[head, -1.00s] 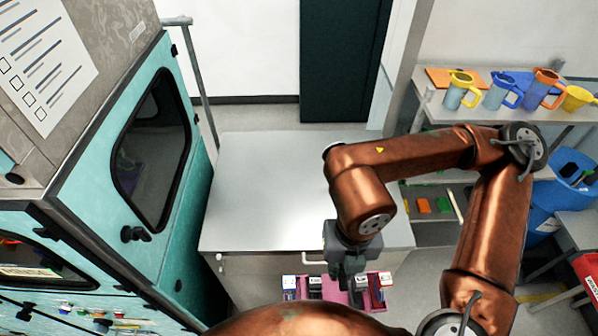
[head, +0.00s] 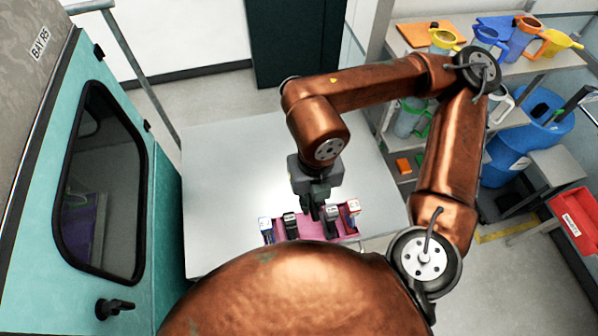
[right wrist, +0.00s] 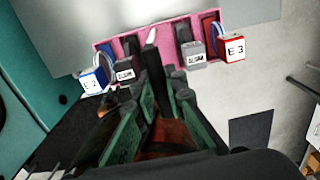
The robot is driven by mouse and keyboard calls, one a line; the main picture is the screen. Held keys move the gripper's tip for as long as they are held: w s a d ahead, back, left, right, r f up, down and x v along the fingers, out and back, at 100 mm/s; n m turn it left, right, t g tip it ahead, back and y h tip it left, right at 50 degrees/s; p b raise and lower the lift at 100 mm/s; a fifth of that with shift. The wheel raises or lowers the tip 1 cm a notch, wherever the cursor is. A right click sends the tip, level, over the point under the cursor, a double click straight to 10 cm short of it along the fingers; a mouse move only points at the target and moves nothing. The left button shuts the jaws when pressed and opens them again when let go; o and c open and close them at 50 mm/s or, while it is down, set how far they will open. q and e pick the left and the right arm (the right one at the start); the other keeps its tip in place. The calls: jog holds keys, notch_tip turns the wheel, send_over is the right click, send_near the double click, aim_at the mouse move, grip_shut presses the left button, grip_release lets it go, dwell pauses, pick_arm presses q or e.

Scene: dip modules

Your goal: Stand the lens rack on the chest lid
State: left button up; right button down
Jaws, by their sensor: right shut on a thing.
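The lens rack is a pink holder (head: 306,228) with several small labelled modules standing in it. It also shows in the right wrist view (right wrist: 170,42), with tags such as "E 2" and "E 3". My right gripper (head: 316,212) is shut on the middle of the rack. In the right wrist view its green-grey fingers (right wrist: 158,78) reach the rack's middle. The chest lid (head: 225,175) is the flat pale grey top ahead. The rack appears over the lid's front part; I cannot tell whether it touches. My copper arm hides part of the lid. My left gripper is not in view.
A teal cabinet (head: 150,200) with a dark window and black knob borders the lid on the left. A shelf (head: 540,68) with coloured jugs stands at the right, beside a blue drum (head: 510,150) and a red bin (head: 578,222). The lid's visible top is bare.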

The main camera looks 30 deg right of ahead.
pick_arm(q)
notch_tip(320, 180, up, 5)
jog(key=p, duration=0.5)
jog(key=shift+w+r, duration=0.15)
pick_arm(e)
jog(key=w+d+f, duration=0.6)
jog(key=w+f, duration=0.4)
jog(key=f, duration=0.2)
jog(key=shift+w, duration=0.3)
jog(key=shift+f, duration=0.1)
jog(key=shift+f+b, duration=0.2)
jog(key=shift+b, duration=0.1)
jog(key=c, duration=2.1)
grip_release()
jog(key=shift+d, duration=0.1)
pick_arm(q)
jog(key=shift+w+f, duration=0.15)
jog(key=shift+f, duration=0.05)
pick_arm(e)
jog(key=shift+o, duration=0.7)
